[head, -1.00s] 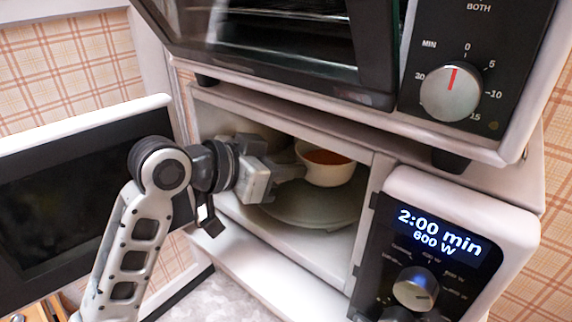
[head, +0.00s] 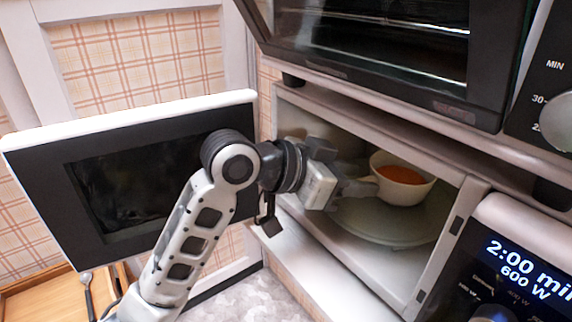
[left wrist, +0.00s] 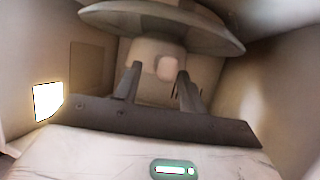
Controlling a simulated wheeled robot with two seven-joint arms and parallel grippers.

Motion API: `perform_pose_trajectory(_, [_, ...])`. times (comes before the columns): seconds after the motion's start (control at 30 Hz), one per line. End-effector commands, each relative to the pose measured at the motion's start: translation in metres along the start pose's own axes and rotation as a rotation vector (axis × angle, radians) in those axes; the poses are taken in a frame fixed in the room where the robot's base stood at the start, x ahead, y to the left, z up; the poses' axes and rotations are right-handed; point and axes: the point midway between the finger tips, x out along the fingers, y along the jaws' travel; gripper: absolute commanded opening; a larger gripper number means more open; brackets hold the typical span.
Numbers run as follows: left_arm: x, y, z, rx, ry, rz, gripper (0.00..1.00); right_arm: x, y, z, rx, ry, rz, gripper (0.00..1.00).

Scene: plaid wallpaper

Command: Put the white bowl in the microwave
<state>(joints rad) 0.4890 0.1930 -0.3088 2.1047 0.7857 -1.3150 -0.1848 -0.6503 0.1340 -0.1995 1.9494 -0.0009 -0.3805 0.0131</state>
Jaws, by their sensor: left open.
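The white bowl (head: 405,192), with orange contents, sits upright on the round turntable plate (head: 385,225) inside the open microwave (head: 372,112). My left gripper (head: 366,188) reaches into the cavity from the left, its fingers close to the bowl's left side. In the left wrist view the plate (left wrist: 160,22) appears at the top, as if upside down. A pale shape, likely the bowl (left wrist: 150,72), shows beyond and between the two spread fingers (left wrist: 158,82). I cannot tell whether a finger touches it. My right gripper is not in view.
The microwave door (head: 150,170) stands wide open at the left, behind my left arm. A toaster oven (head: 390,65) sits on top of the microwave. The control panel (head: 515,270) is at the right and reads 2:00 min, 600 W. A wooden tray (head: 40,297) is at lower left.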

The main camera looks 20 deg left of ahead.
Motion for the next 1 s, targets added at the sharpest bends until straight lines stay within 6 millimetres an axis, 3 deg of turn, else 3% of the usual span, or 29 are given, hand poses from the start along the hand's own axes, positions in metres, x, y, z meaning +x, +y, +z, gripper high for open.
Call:
perform_pose_trajectory(0.4, [-0.098, 0.000, 0.002, 0.007, -0.001, -0.007, 0.41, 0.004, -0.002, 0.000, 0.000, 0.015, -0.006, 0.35])
perform_pose_trajectory(0.53, [-0.122, 0.000, 0.001, 0.006, -0.001, -0.005, 0.41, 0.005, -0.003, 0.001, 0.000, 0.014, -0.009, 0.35])
perform_pose_trajectory(0.73, [-0.142, 0.000, 0.000, 0.002, -0.001, -0.002, 0.41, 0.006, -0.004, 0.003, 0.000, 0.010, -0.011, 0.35])
perform_pose_trajectory(1.0, [-0.146, 0.001, 0.000, 0.001, 0.000, 0.000, 0.41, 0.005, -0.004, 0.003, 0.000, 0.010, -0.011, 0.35])
